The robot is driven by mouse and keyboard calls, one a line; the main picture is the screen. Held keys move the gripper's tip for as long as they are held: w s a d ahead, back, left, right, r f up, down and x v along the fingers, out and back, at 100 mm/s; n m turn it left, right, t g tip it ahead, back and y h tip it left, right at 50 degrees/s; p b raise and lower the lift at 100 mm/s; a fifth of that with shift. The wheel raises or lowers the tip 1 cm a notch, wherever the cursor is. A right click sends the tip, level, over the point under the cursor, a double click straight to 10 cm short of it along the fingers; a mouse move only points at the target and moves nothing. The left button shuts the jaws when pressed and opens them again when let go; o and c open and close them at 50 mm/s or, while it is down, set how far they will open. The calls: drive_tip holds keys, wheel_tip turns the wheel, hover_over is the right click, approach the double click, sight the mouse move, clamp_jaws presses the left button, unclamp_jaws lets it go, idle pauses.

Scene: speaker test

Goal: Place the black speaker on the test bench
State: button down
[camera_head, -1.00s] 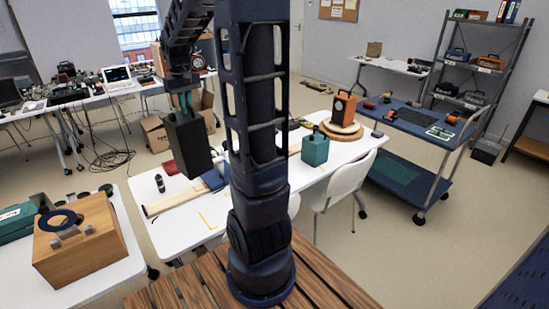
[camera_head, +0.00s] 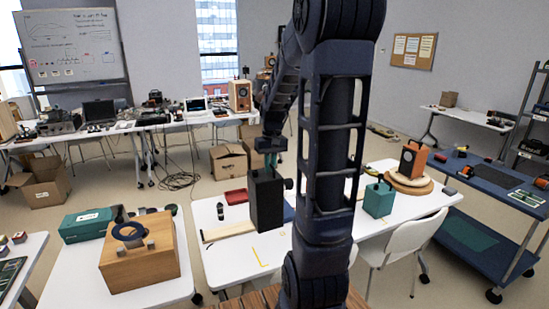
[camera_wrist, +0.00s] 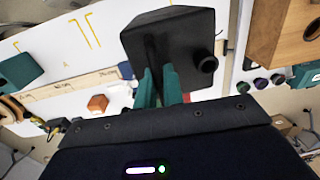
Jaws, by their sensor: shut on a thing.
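A white bench (camera_head: 228,268) with yellow corner marks lies below and behind the speaker. The speaker appears held above it, though the gap is hard to judge. My arm hides part of the bench.
A teal speaker (camera_head: 378,200) and an orange speaker (camera_head: 413,160) on a round wooden board (camera_head: 431,187) stand on the bench's right. A wooden box (camera_head: 140,254) sits on the left table. A white chair (camera_head: 405,243) and blue cart (camera_head: 490,184) stand at right.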

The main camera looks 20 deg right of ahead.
sight(270, 194)
wheel_tip(270, 194, down, 13)
drive_tip(key=shift+r, duration=0.15)
idle(0.5)
drive_tip(key=c, duration=1.5)
unclamp_jaws()
